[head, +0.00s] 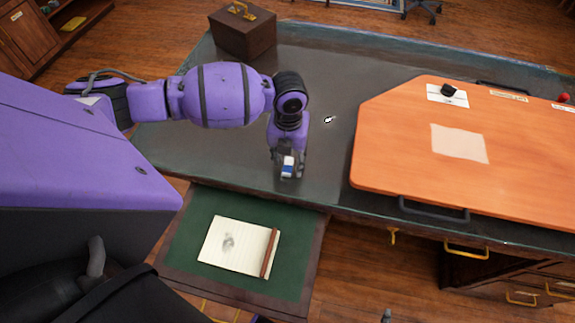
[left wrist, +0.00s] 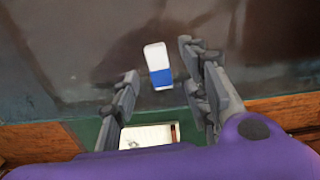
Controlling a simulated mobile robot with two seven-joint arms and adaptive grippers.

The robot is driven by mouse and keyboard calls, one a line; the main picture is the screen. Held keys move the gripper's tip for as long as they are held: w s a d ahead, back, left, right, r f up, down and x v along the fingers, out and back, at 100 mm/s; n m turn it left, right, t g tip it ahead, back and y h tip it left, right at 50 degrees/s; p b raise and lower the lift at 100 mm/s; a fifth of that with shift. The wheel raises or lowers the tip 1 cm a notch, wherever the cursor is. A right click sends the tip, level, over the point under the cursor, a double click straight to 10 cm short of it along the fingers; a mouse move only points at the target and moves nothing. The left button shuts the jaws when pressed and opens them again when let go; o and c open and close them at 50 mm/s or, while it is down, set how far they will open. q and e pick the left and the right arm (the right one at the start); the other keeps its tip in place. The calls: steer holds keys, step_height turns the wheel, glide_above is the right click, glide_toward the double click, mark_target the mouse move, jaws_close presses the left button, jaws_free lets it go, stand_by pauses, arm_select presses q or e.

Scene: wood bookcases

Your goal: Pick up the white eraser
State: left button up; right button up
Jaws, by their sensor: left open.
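The white eraser (head: 288,166), with a blue sleeve on one end, is on the dark desk top near its front edge. In the left wrist view the eraser (left wrist: 157,64) lies with its blue end toward me, between and a little beyond the fingertips. My left gripper (head: 287,172) points down over the eraser in the head view. In the left wrist view the left gripper (left wrist: 159,63) has its fingers apart on either side, with gaps to the eraser. My right gripper is not in view.
An orange board (head: 395,150) lies on the desk to the right. A brown box (head: 243,38) stands at the back left. Below the front edge, a green pull-out surface (head: 187,235) bears a notepad (head: 228,246). A small light object (head: 329,120) lies right of my gripper.

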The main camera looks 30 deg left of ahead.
arm_select(q)
steer(key=shift+f, duration=0.95)
steer(key=shift+c, duration=0.2)
jaws_close()
steer(key=shift+r, duration=0.1)
